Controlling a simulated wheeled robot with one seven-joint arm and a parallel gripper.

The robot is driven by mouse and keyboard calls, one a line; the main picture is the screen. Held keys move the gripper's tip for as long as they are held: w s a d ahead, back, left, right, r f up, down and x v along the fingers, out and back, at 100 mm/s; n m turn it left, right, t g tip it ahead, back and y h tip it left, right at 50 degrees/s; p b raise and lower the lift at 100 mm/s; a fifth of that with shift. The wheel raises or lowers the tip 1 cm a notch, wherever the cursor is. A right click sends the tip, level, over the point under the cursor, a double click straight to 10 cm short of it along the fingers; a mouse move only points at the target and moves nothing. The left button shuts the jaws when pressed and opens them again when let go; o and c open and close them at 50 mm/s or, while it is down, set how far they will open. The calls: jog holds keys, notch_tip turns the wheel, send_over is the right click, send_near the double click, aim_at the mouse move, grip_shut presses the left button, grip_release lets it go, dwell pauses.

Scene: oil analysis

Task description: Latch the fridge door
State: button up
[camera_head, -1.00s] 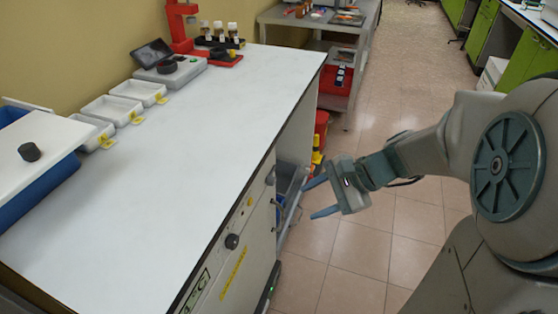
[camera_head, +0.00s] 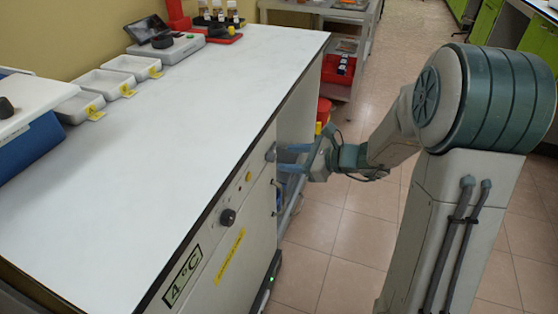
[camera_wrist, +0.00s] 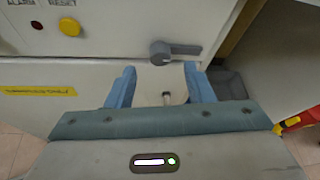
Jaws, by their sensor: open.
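The fridge front has a pale door (camera_head: 245,262) with a yellow strip, below a panel with a 4°C label (camera_head: 182,275). It looks flush or nearly so; I cannot tell if it is fully closed. A grey latch lever (camera_wrist: 172,50) sits at the panel's lower right corner, its arm pointing right in the wrist view. It is small and partly hidden by my fingers in the head view (camera_head: 270,154). My gripper (camera_wrist: 160,67) is open and empty, its fingertips just short of the latch, one to either side. In the head view my gripper (camera_head: 281,158) is at the fridge's corner.
A yellow button (camera_wrist: 69,26) is on the panel. The white worktop (camera_head: 170,165) overhangs the front.

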aim_at(275, 157)
jog(key=shift+b+x, duration=0.3)
jog(key=shift+x, duration=2)
jog(key=shift+c, duration=0.3)
jog(key=c, duration=0.9)
jog(key=shift+c, duration=0.2)
